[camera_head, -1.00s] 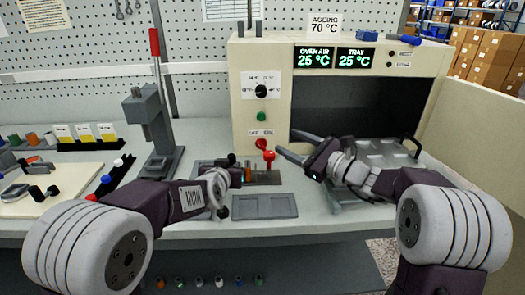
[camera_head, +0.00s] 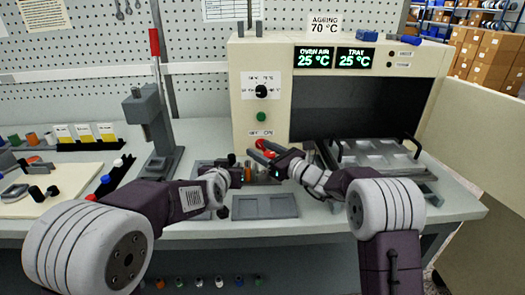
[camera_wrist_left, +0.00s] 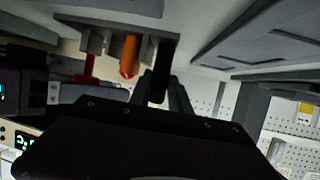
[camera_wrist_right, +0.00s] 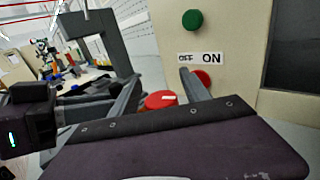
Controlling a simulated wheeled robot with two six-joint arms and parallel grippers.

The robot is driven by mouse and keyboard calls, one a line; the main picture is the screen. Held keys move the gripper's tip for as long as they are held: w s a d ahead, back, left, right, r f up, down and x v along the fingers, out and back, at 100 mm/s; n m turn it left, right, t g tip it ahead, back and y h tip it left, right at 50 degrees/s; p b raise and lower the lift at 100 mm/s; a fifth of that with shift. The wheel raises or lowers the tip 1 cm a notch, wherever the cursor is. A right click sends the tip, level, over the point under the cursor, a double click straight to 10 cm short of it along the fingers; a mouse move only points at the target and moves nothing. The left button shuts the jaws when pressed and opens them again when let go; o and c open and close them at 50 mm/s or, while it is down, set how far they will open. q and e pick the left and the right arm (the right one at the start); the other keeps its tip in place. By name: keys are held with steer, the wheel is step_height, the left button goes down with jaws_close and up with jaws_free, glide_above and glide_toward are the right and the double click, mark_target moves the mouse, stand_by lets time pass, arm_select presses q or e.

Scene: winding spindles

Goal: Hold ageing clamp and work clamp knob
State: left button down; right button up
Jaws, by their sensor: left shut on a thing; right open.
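The ageing clamp is a grey block with an orange spindle (camera_head: 247,173) and a dark one standing in it, in front of the oven. In the left wrist view the grey clamp (camera_wrist_left: 112,28) and orange spindle (camera_wrist_left: 130,55) are above the gripper. My left gripper (camera_head: 233,168) is shut on the clamp at its left end; the exact grip is partly hidden. The red clamp knob (camera_head: 270,154) has a white mark on top in the right wrist view (camera_wrist_right: 160,99). My right gripper (camera_wrist_right: 162,88) is open, its fingers on either side of the knob.
The oven (camera_head: 262,60) stands behind, open, with a red button (camera_wrist_right: 203,76) and a green one (camera_wrist_right: 192,19) close by. A handled metal tray (camera_head: 385,160) is at right. A flat grey holder (camera_head: 264,206) lies in front; a press (camera_head: 150,120) stands left.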

jaws_close()
steer(key=m+t+h, duration=0.2)
steer(key=h, duration=0.1)
steer(key=shift+w+d+r, duration=0.1)
steer(key=shift+w+d, duration=0.05)
steer(key=shift+d+m+t+h, duration=0.15)
steer(key=shift+m+t+h, duration=0.25)
steer(key=shift+m+h, duration=0.2)
jaws_free()
steer(key=v, duration=1.2)
steer(key=shift+d, duration=0.1)
